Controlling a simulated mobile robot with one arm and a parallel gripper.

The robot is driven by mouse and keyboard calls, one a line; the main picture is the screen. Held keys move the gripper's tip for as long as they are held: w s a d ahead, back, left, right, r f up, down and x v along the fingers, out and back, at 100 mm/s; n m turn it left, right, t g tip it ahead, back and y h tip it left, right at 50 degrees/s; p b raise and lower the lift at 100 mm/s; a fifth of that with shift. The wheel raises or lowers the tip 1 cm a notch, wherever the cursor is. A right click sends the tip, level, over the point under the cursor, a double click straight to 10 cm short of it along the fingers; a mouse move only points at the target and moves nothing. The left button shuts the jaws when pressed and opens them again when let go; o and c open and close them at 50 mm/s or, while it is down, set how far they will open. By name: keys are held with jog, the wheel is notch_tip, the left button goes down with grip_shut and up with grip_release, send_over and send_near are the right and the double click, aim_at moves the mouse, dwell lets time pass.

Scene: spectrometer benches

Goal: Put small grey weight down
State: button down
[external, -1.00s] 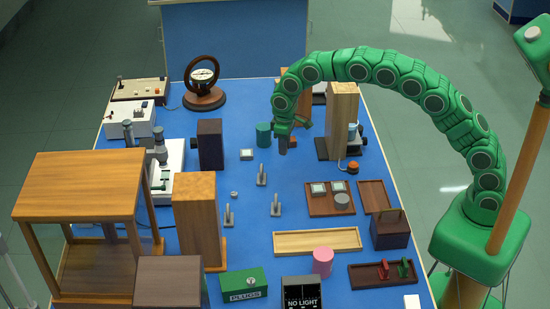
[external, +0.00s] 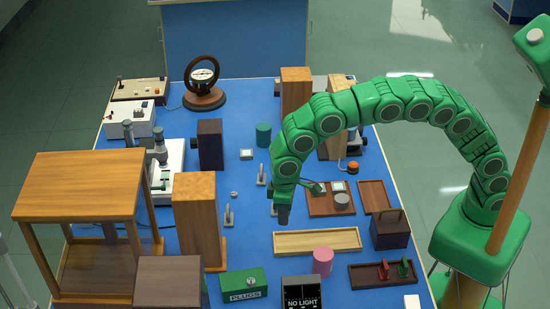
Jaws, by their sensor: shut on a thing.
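My gripper (external: 283,214) points down over the blue bench, left of the brown tray (external: 318,209) and just behind the long pale wooden tray. It is shut on the small grey weight, which is hardly visible between the dark fingers. I cannot tell whether the weight touches the bench.
The pale tray (external: 317,242) is empty. A pink cylinder (external: 322,261) stands in front of it, and a tall wooden block (external: 199,215) stands to the left. A teal cylinder (external: 263,134) is farther back. Some blue bench around the pegs is clear.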

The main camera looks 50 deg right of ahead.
jog(key=s+a+r, duration=0.1)
jog(key=s+a, duration=0.2)
jog(key=s, duration=0.2)
send_over(245, 271)
jog(key=shift+s+d+f, duration=0.1)
jog(key=shift+f, duration=2.25)
jog(key=shift+s+d+f, duration=0.1)
jog(key=shift+f, duration=2.2)
jog(key=shift+w+a+f, duration=0.15)
jog(key=shift+a+f, duration=0.1)
jog(key=shift+f, duration=1.6)
jog(key=shift+f, duration=0.1)
jog(key=c, duration=1.2)
grip_release()
